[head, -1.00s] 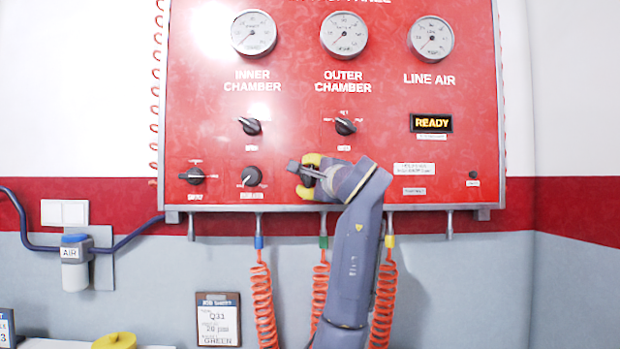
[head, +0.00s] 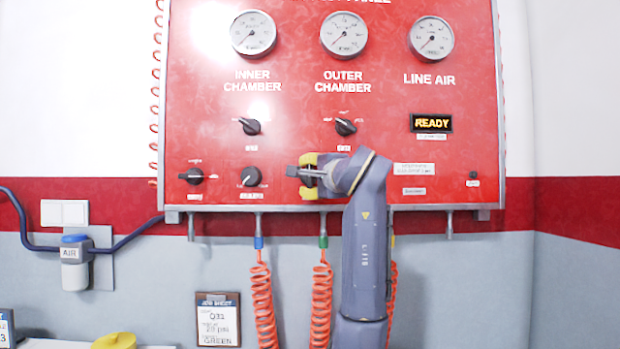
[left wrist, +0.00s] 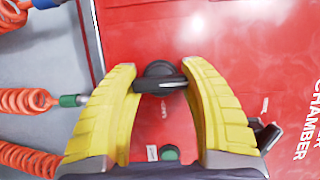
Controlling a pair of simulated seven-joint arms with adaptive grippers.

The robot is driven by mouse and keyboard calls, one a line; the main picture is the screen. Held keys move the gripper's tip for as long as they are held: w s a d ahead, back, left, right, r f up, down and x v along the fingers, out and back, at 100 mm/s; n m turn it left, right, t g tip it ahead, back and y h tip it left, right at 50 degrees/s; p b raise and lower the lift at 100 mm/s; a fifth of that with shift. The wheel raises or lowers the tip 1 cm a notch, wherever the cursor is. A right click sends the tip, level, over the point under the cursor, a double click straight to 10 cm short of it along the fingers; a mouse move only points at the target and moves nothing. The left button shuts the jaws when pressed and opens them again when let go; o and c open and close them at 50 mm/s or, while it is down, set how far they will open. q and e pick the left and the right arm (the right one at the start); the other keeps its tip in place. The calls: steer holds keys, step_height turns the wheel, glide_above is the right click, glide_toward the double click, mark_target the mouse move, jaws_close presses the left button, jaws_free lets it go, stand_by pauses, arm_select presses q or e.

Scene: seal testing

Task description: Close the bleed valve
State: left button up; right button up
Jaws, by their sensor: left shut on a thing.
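My left gripper (head: 308,176) is at the lower row of the red panel (head: 290,110), below the outer chamber gauge. In the left wrist view its yellow fingers (left wrist: 160,85) are shut on a black knob (left wrist: 159,70), one finger on each side of its bar. In the head view the fingers hide most of this knob. I cannot read a label that names it the bleed valve. My right gripper is not in view.
Other black knobs sit close by: lower middle (head: 251,176), lower left (head: 192,176), upper left (head: 250,126) and upper right (head: 345,127). A lit READY display (head: 431,123) is at the right. Orange coiled hoses (head: 262,300) hang below the panel.

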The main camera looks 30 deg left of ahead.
arm_select(q)
steer(key=o, duration=1.3)
steer(key=shift+s+a, duration=0.1)
steer(key=shift+s, duration=0.05)
steer(key=v, duration=1.2)
